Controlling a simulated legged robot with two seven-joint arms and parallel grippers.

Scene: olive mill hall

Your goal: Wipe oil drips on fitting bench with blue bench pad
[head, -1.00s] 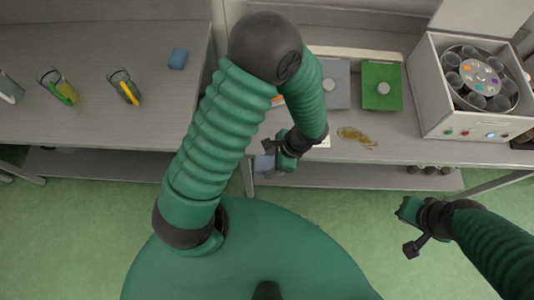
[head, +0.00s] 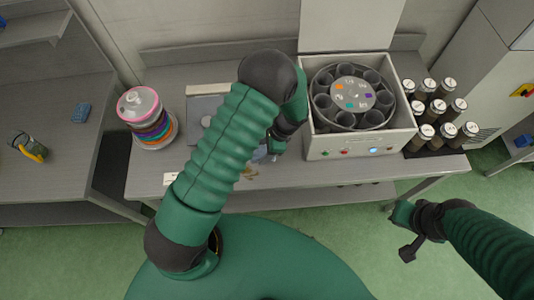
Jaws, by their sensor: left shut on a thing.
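The fitting bench (head: 320,178) is the grey bench across the middle of the head view. Brown oil drips (head: 250,173) lie near its front edge, partly hidden behind my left arm. My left gripper (head: 275,147) is shut on the blue bench pad (head: 259,154), which shows only as a small pale-blue patch beside the arm. The pad is just behind and right of the visible drips; I cannot tell whether it touches the bench top. My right gripper (head: 405,232) is open and empty, over the floor in front of the bench.
A white centrifuge-like machine (head: 360,144) with its lid up stands right of my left gripper. A rack of dark bottles (head: 437,115) is beyond it.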

